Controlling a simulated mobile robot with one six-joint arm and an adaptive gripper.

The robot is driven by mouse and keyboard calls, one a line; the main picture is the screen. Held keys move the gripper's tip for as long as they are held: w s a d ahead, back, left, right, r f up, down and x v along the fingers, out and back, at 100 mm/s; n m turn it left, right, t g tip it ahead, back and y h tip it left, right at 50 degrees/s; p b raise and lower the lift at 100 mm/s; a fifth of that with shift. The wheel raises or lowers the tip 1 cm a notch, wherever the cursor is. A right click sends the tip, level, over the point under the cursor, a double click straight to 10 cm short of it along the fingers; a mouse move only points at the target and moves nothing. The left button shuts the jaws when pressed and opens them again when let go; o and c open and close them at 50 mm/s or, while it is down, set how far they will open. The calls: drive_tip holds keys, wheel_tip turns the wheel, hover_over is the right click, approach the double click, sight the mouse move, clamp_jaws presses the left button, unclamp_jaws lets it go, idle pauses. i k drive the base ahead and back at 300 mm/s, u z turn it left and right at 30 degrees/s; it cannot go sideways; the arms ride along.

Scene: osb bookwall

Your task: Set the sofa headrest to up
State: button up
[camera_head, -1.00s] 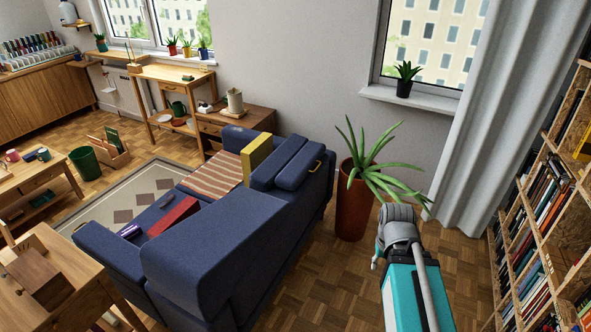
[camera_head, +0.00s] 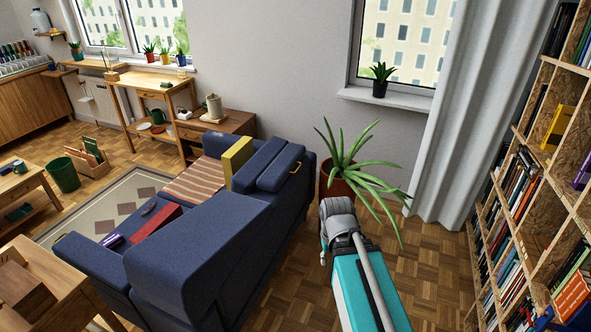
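The dark blue sofa (camera_head: 215,250) stands left of centre, its back towards me. Whether the headrest is raised or lowered is hard to tell from here. My teal and grey arm comes up from the bottom, right of the sofa. Its visible end is near the potted plant, apart from the headrest. My gripper's fingers are not visible.
A large plant in a brown pot (camera_head: 338,178) stands just beyond my arm, its leaves reaching towards it. A bookshelf (camera_head: 540,190) lines the right side, with a grey curtain (camera_head: 475,110) behind. A wooden table (camera_head: 70,275) is at front left.

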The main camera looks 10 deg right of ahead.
sight(272, 179)
drive_tip(key=k, duration=0.65)
drive_tip(key=z, duration=0.5)
drive_tip(key=i, duration=1.7)
drive_tip(key=u, duration=0.7)
